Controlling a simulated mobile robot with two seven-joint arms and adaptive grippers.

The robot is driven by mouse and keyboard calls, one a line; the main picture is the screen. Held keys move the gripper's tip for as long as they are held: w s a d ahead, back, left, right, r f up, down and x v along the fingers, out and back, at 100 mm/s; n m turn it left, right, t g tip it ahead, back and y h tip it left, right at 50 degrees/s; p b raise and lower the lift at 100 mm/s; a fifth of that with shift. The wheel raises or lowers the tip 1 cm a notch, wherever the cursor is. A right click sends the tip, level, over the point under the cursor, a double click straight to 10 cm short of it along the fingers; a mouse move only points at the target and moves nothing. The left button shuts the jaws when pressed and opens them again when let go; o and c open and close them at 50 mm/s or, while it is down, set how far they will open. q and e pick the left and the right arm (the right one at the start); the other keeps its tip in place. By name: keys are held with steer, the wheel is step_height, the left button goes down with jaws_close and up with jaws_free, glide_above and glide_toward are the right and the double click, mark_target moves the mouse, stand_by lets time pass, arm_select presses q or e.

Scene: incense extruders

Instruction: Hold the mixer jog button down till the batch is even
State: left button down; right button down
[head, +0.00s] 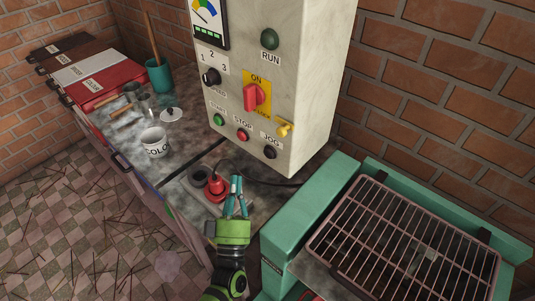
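The black jog button (270,152) sits under the JOG label at the lower right of the pale control box (312,90). It looks unobstructed, and nothing touches it. My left gripper (236,179) comes up from the bottom of the head view, below and left of the button and apart from it. Its teal fingers appear together at the tips, with nothing visible between them. My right gripper is out of view. I cannot make out a mixing batch.
A red plug-like object (215,187) stands beside my gripper.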

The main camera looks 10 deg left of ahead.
mark_target(269, 153)
arm_select(q)
steer(key=w+d+b, duration=0.3)
steer(key=w+d, duration=0.1)
steer(key=w, duration=0.3)
steer(key=shift+d+b, duration=0.3)
steer(key=shift+b, duration=0.05)
stand_by(1.2)
steer(key=shift+w+d+r, duration=0.1)
steer(key=shift+w+d, duration=0.05)
stand_by(0.4)
steer(key=shift+w+d+r+b, duration=0.15)
steer(key=shift+d+r+b, duration=0.25)
steer(key=shift+b, duration=0.3)
stand_by(1.2)
steer(key=shift+a+f, duration=0.1)
steer(key=shift+f, duration=0.15)
stand_by(3.1)
